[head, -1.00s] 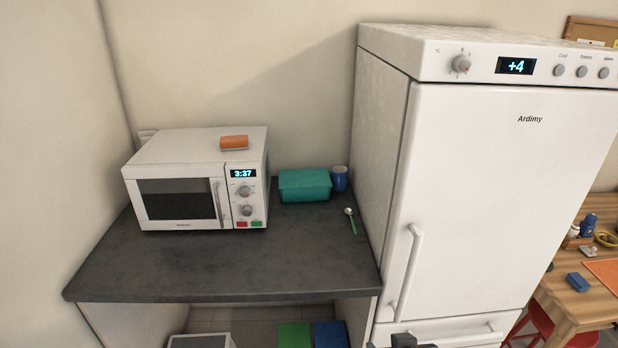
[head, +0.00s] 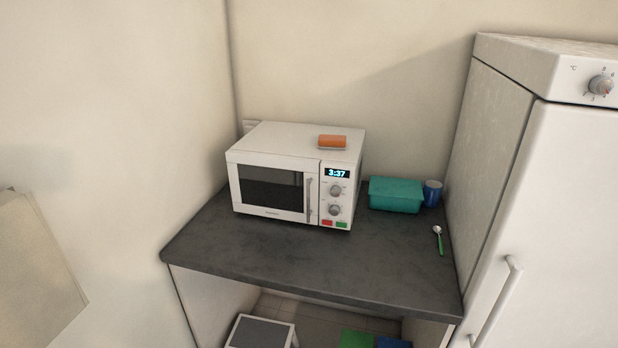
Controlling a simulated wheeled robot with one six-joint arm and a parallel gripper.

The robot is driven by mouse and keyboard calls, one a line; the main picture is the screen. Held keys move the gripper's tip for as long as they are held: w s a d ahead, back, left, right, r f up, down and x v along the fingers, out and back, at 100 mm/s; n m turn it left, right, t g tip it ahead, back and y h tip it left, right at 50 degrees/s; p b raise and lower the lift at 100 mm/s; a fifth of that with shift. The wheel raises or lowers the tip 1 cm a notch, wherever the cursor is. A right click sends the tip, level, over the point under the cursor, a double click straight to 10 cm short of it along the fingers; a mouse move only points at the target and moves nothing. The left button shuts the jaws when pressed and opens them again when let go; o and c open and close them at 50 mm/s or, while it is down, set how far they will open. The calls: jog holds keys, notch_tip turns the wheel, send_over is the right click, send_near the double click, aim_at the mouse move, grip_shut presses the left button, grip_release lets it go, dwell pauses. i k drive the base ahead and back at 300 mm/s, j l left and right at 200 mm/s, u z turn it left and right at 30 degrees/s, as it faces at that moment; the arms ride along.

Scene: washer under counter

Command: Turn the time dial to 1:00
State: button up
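A white microwave (head: 275,205) stands on the dark counter against the back wall. Its display (head: 337,173) reads 3:37. Two round grey dials sit below the display, an upper dial (head: 336,190) and a lower dial (head: 335,210). Their labels are too small to read, so I cannot tell which is the time dial. The microwave door is shut, with a vertical handle (head: 308,200) left of the dials. My gripper is not in view.
An orange item (head: 332,141) lies on the microwave. A teal box (head: 396,195), a blue mug (head: 432,193) and a green-handled spoon (head: 439,241) are to its right. The counter (head: 270,250) is clear in front. A white fridge (head: 560,200) stands at the right; a grey-topped stool (head: 262,332) is below.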

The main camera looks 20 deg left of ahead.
aim_at(334, 210)
jog(key=i+l+u, duration=0.75)
jog(key=k+l, duration=0.05)
jog(key=k, duration=0.05)
